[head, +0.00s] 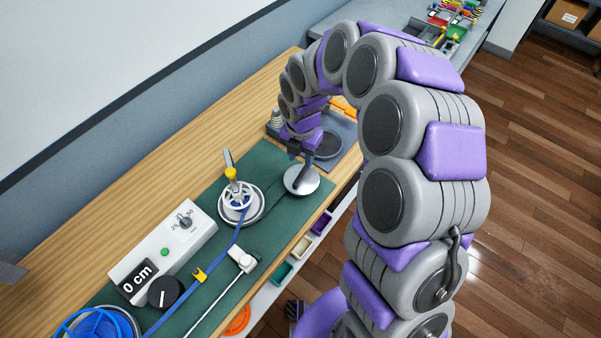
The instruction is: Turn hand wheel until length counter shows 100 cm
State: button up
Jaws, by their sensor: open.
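The hand wheel (238,198) is a white spoked wheel with a yellow knob (232,174), on a round base on the green mat. A blue strap (219,261) runs from it down to the lower left. The length counter (137,283) on the white control box reads 0 cm. My gripper (306,163) points down above a silver round disc (303,188), to the right of the hand wheel and apart from it. Its jaws are open, and nothing can be seen held between them. Whether it touches the disc I cannot tell.
A blue spool (98,328) sits at the lower left. A yellow clip (199,275) is on the strap, beside a metal rail (221,296). Small coloured bins (302,245) line the front edge.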

aim_at(302, 173)
notch_tip(302, 173, down, 7)
jog(key=shift+d+f+b, duration=0.15)
jog(key=shift+b, duration=0.45)
jog(key=shift+f, duration=0.55)
jog(key=shift+c, duration=0.3)
jog(key=shift+r, duration=0.1)
grip_shut()
